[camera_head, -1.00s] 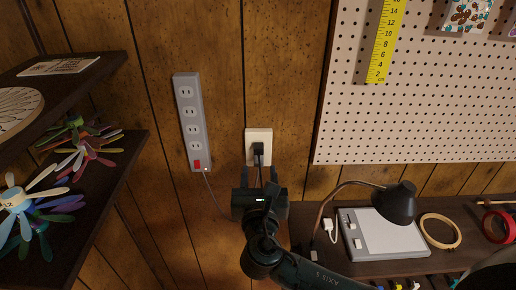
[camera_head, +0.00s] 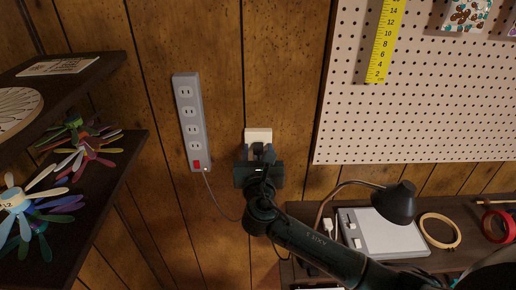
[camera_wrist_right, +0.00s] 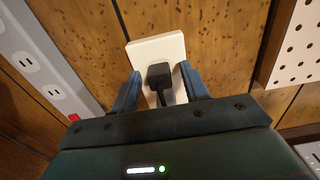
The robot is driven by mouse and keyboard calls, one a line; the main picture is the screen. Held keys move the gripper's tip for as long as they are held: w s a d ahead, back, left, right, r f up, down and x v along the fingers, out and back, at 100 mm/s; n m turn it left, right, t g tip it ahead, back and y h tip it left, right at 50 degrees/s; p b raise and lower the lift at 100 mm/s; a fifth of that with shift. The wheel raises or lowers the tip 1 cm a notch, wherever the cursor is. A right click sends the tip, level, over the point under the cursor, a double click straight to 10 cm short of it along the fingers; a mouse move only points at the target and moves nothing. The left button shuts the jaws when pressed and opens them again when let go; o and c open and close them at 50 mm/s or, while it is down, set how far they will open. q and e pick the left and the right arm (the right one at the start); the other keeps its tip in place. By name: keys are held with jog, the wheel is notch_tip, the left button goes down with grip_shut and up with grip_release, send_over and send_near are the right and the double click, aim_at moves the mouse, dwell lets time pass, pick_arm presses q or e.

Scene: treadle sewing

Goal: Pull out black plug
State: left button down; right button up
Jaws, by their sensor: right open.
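The black plug (camera_wrist_right: 160,76) sits in the white wall outlet (camera_wrist_right: 150,48), its cord running down from it. In the head view the outlet (camera_head: 258,135) shows above my right gripper (camera_head: 258,152), and the plug is mostly hidden by the gripper. In the right wrist view my right gripper (camera_wrist_right: 158,88) is open, with one blue-grey finger on each side of the plug. Gaps show between the fingers and the plug. The fingertips are close to the outlet plate; I cannot tell whether they touch it. My left gripper is not in view.
A grey power strip (camera_head: 190,110) with a red switch hangs on the wood wall left of the outlet. A pegboard (camera_head: 430,110) is to the right. A desk lamp (camera_head: 396,202) stands over the table at lower right. Dark shelves (camera_head: 130,140) hold colourful items at left.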

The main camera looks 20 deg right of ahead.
jog(key=shift+c, duration=0.5)
dwell(0.3)
grip_shut()
jog(key=shift+s, duration=0.1)
dwell(0.4)
jog(key=shift+v, duration=2.95)
